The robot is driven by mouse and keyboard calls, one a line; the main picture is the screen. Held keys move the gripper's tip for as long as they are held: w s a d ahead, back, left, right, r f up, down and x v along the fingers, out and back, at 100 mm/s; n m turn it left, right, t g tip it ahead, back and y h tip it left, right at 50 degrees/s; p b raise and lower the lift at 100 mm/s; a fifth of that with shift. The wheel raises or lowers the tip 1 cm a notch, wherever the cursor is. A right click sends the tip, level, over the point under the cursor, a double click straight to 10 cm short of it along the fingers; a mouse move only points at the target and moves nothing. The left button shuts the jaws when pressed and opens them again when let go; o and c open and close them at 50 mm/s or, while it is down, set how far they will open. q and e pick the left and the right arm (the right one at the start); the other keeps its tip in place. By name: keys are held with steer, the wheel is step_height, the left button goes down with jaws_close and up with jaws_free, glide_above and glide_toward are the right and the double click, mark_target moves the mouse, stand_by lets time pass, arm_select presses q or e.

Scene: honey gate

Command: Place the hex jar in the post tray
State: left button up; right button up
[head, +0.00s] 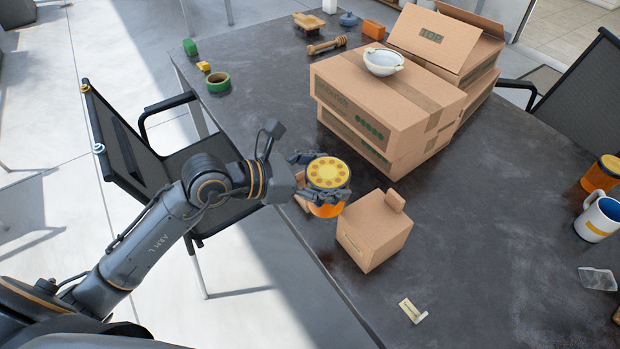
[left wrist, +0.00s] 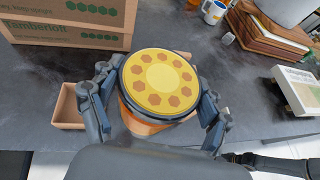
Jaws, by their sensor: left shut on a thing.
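The hex jar (head: 327,177) is orange with a yellow lid patterned with hexagons. It also shows in the left wrist view (left wrist: 160,84), lid towards the camera. My left gripper (head: 322,185) is shut around the jar's side, at the near left table edge. A small open brown tray (left wrist: 68,108) lies left of the jar in the left wrist view; in the head view only a bit of brown (head: 300,190) shows behind the gripper. I cannot tell for sure that this is the post tray. The jar's underside is hidden. My right gripper is not in view.
A small cardboard box (head: 374,232) stands just right of the jar. Stacked cartons (head: 385,105) with a white bowl (head: 383,62) stand behind. Another orange jar (head: 601,174) and a mug (head: 598,218) are at the right. The table's (head: 490,215) middle right is clear.

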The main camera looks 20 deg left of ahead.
arm_select(q)
steer(key=w+a+f, duration=0.1)
steer(key=w, duration=0.1)
steer(key=w+a+f, duration=0.1)
steer(key=w, duration=0.1)
steer(key=w+a+f, duration=0.1)
steer(key=w, duration=0.1)
steer(key=shift+w+a, duration=0.3)
steer(key=shift+a, duration=0.05)
steer(key=w+a+f, duration=0.2)
steer(key=w+f, duration=0.2)
steer(key=f, duration=0.1)
steer(key=shift+w+a+f, duration=0.25)
steer(key=shift+w, duration=0.05)
steer(key=shift+w+a+f, duration=0.15)
steer(key=shift+w+f, duration=0.15)
steer(key=shift+f, duration=0.15)
step_height(320, 180, down, 3)
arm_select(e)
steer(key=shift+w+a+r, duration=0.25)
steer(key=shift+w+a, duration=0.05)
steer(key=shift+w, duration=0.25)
arm_select(q)
steer(key=shift+f, duration=0.1)
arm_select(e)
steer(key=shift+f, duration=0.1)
